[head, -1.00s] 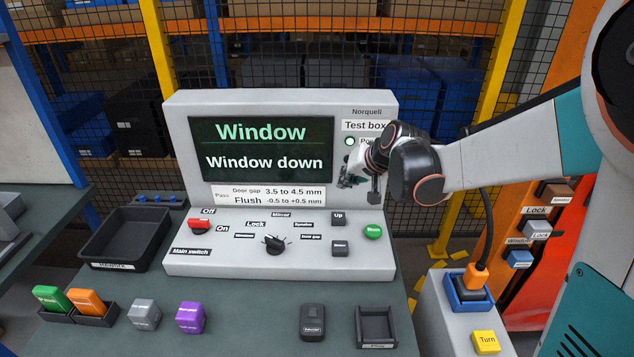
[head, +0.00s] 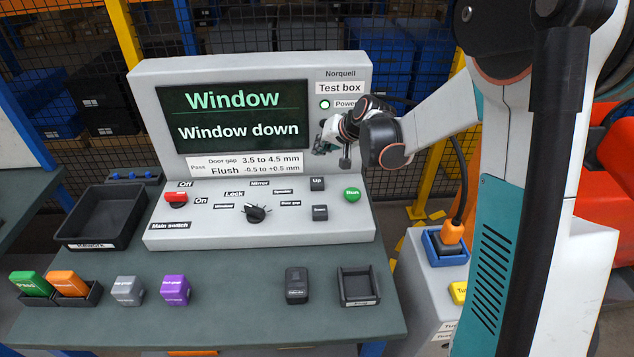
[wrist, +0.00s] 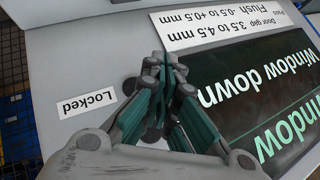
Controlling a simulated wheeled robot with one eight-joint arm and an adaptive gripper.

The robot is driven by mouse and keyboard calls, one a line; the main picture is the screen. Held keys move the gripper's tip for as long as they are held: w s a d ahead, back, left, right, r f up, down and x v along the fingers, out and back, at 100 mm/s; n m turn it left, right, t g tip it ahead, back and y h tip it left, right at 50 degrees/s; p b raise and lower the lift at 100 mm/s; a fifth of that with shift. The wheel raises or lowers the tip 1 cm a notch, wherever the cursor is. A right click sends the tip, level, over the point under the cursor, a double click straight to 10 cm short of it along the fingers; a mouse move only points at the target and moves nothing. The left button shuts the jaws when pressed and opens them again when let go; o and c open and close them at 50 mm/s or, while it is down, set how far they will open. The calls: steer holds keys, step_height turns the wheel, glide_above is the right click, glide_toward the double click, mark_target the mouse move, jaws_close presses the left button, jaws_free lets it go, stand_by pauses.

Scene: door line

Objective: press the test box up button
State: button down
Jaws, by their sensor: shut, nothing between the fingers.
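The test box (head: 160,238) stands on the bench with a sloped control panel and a tall screen. In the wrist view my shut fingers (wrist: 172,62) point toward the upright face near the "Locked" label (wrist: 87,104); the Up button is not in that view. The screen (head: 235,115) reads "Window", "Window down".
A green Run button (head: 352,195) sits right of the Up button, a dark square button (head: 320,213) below it, and a rotary knob (head: 255,213) to the left. A red main switch (head: 176,198) is at far left. Small blocks and trays line the bench front.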

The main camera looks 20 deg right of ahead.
mark_target(320, 180)
steer(key=shift+f+b, duration=2.75)
steer(key=shift+f, duration=1.35)
steer(key=shift+f+b, duration=0.35)
steer(key=shift+f, duration=0.1)
